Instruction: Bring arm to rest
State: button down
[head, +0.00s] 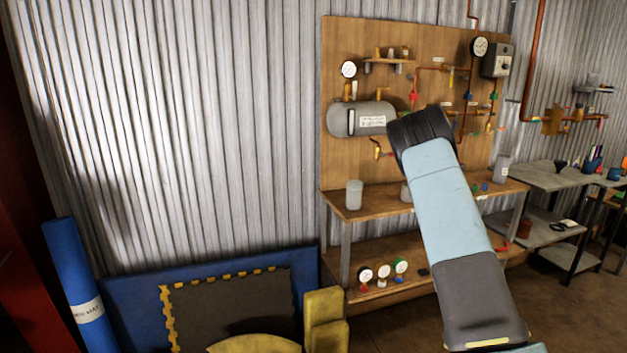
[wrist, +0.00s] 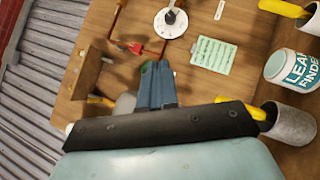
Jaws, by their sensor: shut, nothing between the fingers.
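My gripper shows in the wrist view (wrist: 158,82), its two narrow blue-grey fingers together with nothing between them. It points toward the wooden panel (wrist: 115,55). In the head view my light-blue arm rises from the lower right and leans up-left in front of the bench. The dark joint at its top covers part of the panel, and the fingers are hidden behind it.
The wooden bench (head: 375,201) carries a grey cup (head: 354,195); several gauges stand on its lower shelf (head: 330,262). A grey tank (head: 352,119) hangs on the panel. In the wrist view, a leak finder can (wrist: 290,68) and a grey cup (wrist: 290,123) are at right.

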jog(key=s+a+r+m+g+y, duration=0.1)
jog(key=s+r+m+g, duration=0.4)
jog(key=s+r+m, duration=0.45)
jog(key=s+a+r+m+g+y, duration=0.15)
jog(key=s+a, duration=0.35)
jog(key=s, duration=0.5)
jog(key=s+a+r+m+g+y, duration=0.1)
jog(key=s+a+m+g+y, duration=0.3)
jog(key=s, duration=0.6)
jog(key=s+a+f+m+g, duration=0.1)
jog(key=s+a, duration=0.3)
jog(key=s, duration=0.9)
jog(key=s+a+f+m+g+y, duration=0.1)
jog(key=s+a+f, duration=0.3)
jog(key=s, duration=0.9)
jog(key=s+a+f+g, duration=0.2)
jog(key=s+a, duration=0.3)
jog(key=s, duration=0.8)
jog(key=shift+s+a+f+m+y, duration=0.25)
jog(key=shift+f+m+y, duration=0.15)
jog(key=shift+f, duration=0.1)
